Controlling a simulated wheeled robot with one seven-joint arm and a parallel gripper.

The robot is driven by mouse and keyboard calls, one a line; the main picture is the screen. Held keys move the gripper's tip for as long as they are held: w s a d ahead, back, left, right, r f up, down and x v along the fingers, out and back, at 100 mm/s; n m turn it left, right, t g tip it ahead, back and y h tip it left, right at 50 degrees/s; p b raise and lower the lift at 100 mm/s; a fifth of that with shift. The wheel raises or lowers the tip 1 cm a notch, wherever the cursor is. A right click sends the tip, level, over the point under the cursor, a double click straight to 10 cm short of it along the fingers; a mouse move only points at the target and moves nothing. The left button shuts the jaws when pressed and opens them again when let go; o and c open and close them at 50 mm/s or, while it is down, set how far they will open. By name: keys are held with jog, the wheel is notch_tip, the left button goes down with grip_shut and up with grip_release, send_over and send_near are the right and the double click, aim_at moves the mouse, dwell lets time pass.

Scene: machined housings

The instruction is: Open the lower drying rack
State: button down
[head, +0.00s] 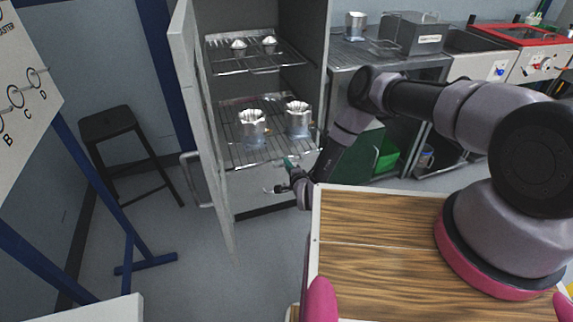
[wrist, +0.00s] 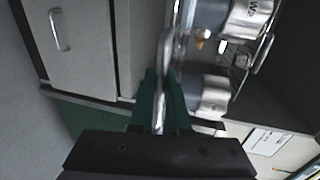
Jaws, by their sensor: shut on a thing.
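The lower drying rack (head: 233,154) is a wire shelf inside the open grey cabinet. Two shiny metal housings stand on it, one on the left (head: 252,128) and one on the right (head: 298,118). My gripper (head: 287,163) is at the rack's front edge, to the right of its middle. In the wrist view its green fingers (wrist: 165,106) are shut on a metal bar of the rack (wrist: 162,75). The fingers hide part of the bar. The housings also show in the wrist view, blurred, beyond the bar.
The cabinet door (head: 205,120) stands open on the left, with a handle (head: 190,178). An upper rack (head: 245,63) holds two small parts. A black stool (head: 110,125) is left of the door. A wooden top (head: 375,245) lies in front.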

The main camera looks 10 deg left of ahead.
dwell(0.3)
jog(key=c, duration=0.9)
grip_release()
jog(key=shift+s, duration=0.1)
jog(key=v, duration=1)
jog(key=shift+s+d, duration=0.15)
jog(key=shift+s, duration=0.15)
jog(key=shift+r, duration=0.1)
